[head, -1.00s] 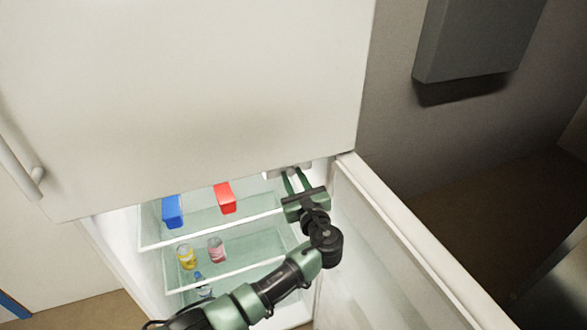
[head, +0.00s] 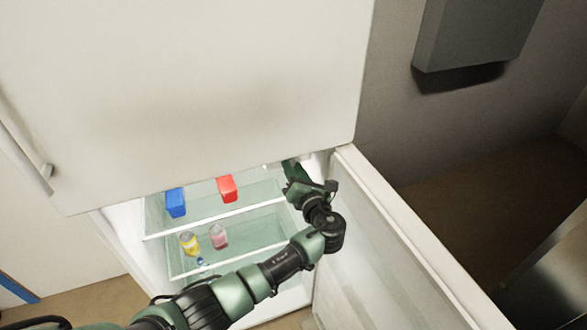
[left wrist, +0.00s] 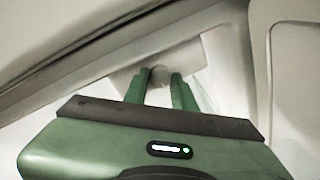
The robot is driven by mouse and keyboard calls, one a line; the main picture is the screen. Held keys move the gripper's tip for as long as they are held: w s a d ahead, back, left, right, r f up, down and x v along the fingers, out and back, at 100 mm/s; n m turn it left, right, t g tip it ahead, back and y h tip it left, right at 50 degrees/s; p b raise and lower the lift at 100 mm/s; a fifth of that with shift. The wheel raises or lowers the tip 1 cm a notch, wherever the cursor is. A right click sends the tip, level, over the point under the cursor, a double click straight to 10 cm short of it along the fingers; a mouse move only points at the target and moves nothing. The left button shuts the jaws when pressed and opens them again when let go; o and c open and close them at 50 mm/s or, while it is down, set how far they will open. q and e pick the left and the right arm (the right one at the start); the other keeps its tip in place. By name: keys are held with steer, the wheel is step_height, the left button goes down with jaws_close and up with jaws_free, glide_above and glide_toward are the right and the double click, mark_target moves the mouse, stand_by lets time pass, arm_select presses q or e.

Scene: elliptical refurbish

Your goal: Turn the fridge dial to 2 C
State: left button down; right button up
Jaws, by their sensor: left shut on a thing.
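My left gripper (head: 291,170) reaches into the open fridge at its upper right, just under the upper door. In the left wrist view its two green fingers (left wrist: 160,82) are close together, shut on a small pale round knob, the fridge dial (left wrist: 160,71). The dial sits on a white housing (left wrist: 190,58) at the top of the fridge interior. The dial's markings cannot be read, and in the head view the dial is hidden behind the gripper. My right gripper is not in view.
The fridge door (head: 385,240) stands open to the right of my arm. Glass shelves hold a blue box (head: 175,203), a red box (head: 227,188), a yellow can (head: 188,243) and a pink jar (head: 218,237). The closed upper door (head: 200,90) hangs above.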

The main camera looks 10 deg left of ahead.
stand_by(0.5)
arm_select(q)
steer(key=c, duration=1.1)
jaws_free()
steer(key=shift+c, duration=0.2)
steer(key=b+v, duration=0.2)
steer(key=v, duration=0.6)
steer(key=shift+w, duration=0.1)
